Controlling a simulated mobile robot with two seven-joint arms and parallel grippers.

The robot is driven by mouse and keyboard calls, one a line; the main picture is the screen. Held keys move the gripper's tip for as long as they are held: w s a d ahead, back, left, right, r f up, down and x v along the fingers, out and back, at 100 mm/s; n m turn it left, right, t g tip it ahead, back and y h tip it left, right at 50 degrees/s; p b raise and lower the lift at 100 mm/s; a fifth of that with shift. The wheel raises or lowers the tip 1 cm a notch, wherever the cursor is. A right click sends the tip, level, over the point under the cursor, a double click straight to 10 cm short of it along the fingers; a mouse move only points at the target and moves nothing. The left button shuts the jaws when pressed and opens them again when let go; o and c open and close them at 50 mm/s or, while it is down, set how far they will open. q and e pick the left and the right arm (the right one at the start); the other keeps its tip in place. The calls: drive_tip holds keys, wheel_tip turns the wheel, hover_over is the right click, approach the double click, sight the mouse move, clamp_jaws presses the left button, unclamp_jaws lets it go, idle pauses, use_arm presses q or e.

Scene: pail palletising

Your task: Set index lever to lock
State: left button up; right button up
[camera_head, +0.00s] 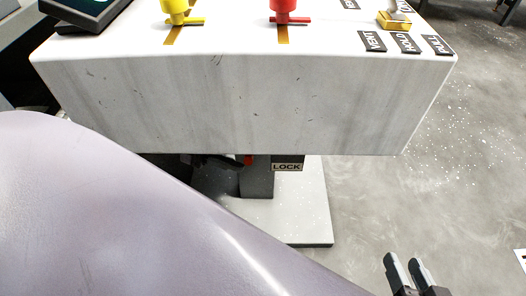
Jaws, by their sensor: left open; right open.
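A LOCK label (287,167) sits on a dark post (257,182) under the front edge of the white console. A small red piece (248,160) shows beside the label, next to a dark bar (218,160) that runs left. This may be the index lever; most of it is hidden by the console, and its setting cannot be told. My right gripper (408,271) is at the bottom right, low and apart from the post, with its two fingers parted and nothing between them. My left gripper is not in view; a large mauve link of my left arm covers the lower left.
The white console (240,105) overhangs the post. On top are a yellow valve (176,12), a red valve (286,12), a brass-based lever (394,20) and VENT (372,41) and HOLD (405,43) plates. A white base plate (300,215) lies below.

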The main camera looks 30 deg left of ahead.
use_arm(q)
drive_tip(key=shift+w+d+b, duration=0.2)
drive_tip(key=shift+d, duration=1.2)
drive_tip(key=shift+w+d+b, duration=0.15)
drive_tip(key=shift+w+d, duration=0.05)
drive_tip(key=shift+d, duration=1.15)
clamp_jaws()
